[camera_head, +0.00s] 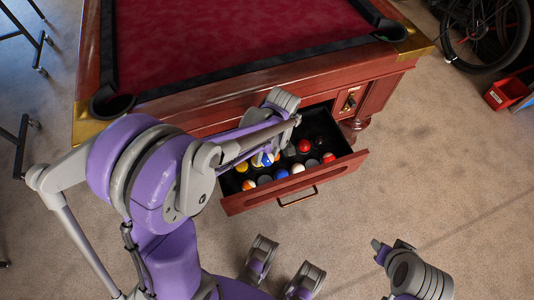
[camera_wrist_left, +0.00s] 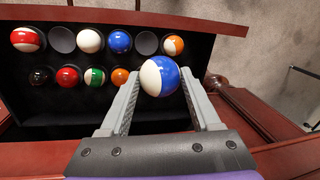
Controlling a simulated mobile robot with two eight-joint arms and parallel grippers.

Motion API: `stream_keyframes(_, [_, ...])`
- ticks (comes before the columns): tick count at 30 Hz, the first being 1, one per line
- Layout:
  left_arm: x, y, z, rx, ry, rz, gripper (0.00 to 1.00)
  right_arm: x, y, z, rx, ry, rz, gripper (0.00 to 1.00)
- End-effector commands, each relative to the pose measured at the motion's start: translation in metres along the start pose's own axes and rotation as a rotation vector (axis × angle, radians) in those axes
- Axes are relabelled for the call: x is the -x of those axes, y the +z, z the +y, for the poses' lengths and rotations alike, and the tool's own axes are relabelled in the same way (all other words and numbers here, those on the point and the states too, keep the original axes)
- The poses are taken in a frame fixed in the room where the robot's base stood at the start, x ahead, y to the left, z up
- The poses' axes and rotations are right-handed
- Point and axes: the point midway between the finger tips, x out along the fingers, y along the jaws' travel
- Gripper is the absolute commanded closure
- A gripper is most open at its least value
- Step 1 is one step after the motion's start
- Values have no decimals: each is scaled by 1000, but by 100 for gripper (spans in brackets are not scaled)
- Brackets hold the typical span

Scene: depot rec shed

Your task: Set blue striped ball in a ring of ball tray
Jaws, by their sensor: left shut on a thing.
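The blue striped ball (camera_wrist_left: 160,76), blue with a white band, is between the fingertips of my left gripper (camera_wrist_left: 158,88), which is shut on it. In the head view my left gripper (camera_head: 266,156) is over the open drawer, with the ball partly hidden by the arm. The black ball tray (camera_wrist_left: 75,58) lies in the drawer with several balls in two visible rows. Two rings in the far row show empty, one (camera_wrist_left: 62,40) near the red striped ball and one (camera_wrist_left: 146,43) left of the orange striped ball. My right gripper (camera_head: 379,247) is low at the right, its fingers unclear.
The wooden drawer (camera_head: 240,203) is pulled out of the red pool table (camera_head: 200,40). A white ball (camera_wrist_left: 90,40) and a plain blue ball (camera_wrist_left: 119,41) sit between the empty rings. A red bin (camera_head: 506,93) and a bicycle wheel stand far right. Carpet in front is clear.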

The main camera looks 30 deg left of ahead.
Motion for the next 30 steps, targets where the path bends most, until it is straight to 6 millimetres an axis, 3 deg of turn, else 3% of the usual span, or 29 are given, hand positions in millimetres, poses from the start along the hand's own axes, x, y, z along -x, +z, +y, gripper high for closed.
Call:
stream_keyframes(8, [-3,0,0,0,0,0,99,-2,1,0,0,0,-1,55])
stream_keyframes(30, [-40,0,8,0,-1,0,99,-31,13,0,0,0,-11,55])
